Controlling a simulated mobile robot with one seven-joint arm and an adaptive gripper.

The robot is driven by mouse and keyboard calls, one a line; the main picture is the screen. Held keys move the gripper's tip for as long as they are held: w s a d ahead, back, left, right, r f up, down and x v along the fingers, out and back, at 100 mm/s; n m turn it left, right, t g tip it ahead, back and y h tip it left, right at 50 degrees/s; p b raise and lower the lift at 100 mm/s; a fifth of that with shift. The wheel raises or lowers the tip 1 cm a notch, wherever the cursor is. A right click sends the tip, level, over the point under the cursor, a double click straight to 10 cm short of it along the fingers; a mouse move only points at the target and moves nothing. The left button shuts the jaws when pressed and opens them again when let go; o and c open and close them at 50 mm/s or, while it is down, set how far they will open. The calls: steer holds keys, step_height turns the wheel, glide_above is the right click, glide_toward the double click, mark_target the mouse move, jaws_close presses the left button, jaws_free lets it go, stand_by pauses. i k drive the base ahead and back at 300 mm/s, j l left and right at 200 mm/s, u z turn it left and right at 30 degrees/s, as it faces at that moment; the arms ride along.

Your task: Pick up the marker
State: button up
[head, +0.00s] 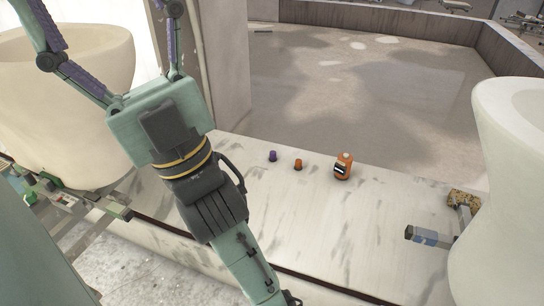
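I cannot make out for certain which thing is the marker. A small purple piece (273,156) and a small orange piece (298,164) stand upright and apart on the pale marbled ledge (300,225). A larger orange item (343,167) with a black-and-white label stands to their right. My gripper (102,12) is at the upper left, with its two fingers spread wide and their tips cut off by the top edge. It is well away from these pieces, and I see nothing between the visible parts of the fingers.
A blue-grey faceted bar (430,236) and a speckled tan block (463,199) are at the ledge's right, beside a large cream vessel (508,180). Another cream vessel (60,105) stands at left. The ledge's middle is mostly clear. A grey floor (400,105) lies beyond.

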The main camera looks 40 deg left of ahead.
mark_target(273, 158)
steer(key=i+j+u, duration=0.1)
steer(key=i+u, duration=0.35)
steer(key=i+l+u, duration=0.1)
steer(key=i+u, duration=0.35)
steer(key=i, duration=0.15)
